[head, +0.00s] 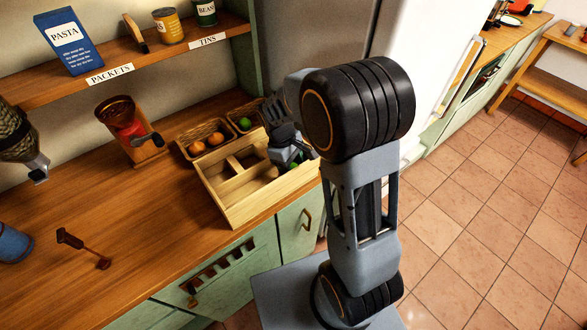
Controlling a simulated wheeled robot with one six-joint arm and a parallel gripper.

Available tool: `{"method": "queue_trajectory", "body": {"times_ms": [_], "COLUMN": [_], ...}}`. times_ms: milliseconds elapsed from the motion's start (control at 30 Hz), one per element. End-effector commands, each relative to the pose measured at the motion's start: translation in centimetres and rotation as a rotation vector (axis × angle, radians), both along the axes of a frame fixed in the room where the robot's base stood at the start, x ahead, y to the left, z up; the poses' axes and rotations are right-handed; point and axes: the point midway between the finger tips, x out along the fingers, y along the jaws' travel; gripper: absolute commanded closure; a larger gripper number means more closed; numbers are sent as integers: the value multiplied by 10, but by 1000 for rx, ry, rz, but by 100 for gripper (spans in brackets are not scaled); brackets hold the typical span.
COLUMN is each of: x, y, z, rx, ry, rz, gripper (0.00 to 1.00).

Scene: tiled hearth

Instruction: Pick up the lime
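A round green lime (245,123) lies in a small wicker basket (232,116) at the back right of the wooden counter. My gripper (284,164) points down over the right part of a wooden divided box (225,187), in front and to the right of that basket. It is apart from the lime in the basket. A small bit of green shows by the fingers; I cannot tell what it is. The fingers are small and dark, partly hidden by my arm, so their opening is unclear.
A second wicker basket (187,155) with orange fruit stands left of the lime's basket. A hand grinder (128,128) stands farther left. A shelf (160,55) with packets and tins hangs above. The counter's left middle (90,195) is mostly clear.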

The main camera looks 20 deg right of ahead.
Motion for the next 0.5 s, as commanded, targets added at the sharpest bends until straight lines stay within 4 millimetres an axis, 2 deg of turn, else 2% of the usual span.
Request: {"method": "queue_trajectory", "body": {"times_ms": [100,333,500], "x": [-2,-2,-2], "y": [-1,-1,-1], "z": [-6,-7,-7], "rx": [0,1,1], "ry": [0,-1,-1], "rz": [0,0,0], "gripper": [45,45,60]}}
